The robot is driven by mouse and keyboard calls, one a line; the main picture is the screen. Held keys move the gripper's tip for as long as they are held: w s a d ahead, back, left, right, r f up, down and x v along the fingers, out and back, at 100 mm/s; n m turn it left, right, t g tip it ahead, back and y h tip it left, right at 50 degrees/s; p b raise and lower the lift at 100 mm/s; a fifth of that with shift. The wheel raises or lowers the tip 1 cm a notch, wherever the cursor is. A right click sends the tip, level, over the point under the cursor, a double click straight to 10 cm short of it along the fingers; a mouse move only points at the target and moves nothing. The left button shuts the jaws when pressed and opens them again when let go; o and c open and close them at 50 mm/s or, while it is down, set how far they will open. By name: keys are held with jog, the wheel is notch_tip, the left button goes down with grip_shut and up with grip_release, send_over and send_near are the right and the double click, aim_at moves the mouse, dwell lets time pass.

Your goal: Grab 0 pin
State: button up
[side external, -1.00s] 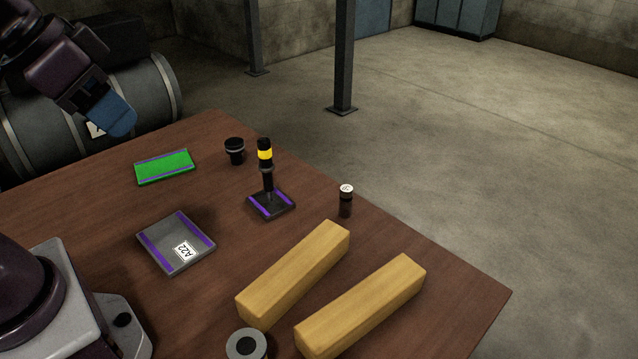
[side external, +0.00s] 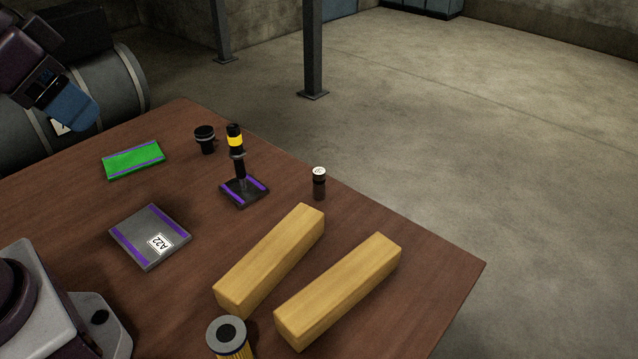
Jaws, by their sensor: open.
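A small dark upright cylinder with a white, marked top (side external: 319,184) stands near the table's far right edge. It looks like the pin, but the mark on its top is too small to read. My gripper (side external: 76,110), with blue fingers, is at the upper left, above the table's far left edge. It is open, far from the pin, and I see nothing held in it. The gap between its fingers is hard to see from this side.
A black and yellow upright tool on a stand (side external: 237,160), a black cap (side external: 205,139), a green tray (side external: 133,160) and a grey tray marked A22 (side external: 135,232) lie left of the pin. Two wooden blocks (side external: 338,290) and a yellow filter (side external: 228,335) are in front.

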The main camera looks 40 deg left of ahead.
jog(key=n+t+h, duration=0.1)
jog(key=n+h, duration=1.3)
jog(key=n, duration=0.6)
send_over(319, 184)
jog(key=s+d, duration=0.2)
jog(key=s, duration=0.8)
jog(key=f, duration=2.4)
jog(key=shift+s+d, duration=0.15)
jog(key=shift+d, duration=0.05)
jog(key=w+a+n+t+y, duration=0.4)
jog(key=w+a+n+t, duration=0.1)
jog(key=w+n+t, duration=0.35)
jog(key=shift+n, duration=0.25)
jog(key=f, duration=0.7)
jog(key=shift+w, duration=0.2)
jog(key=x, duration=0.5)
jog(key=shift+s, duration=0.1)
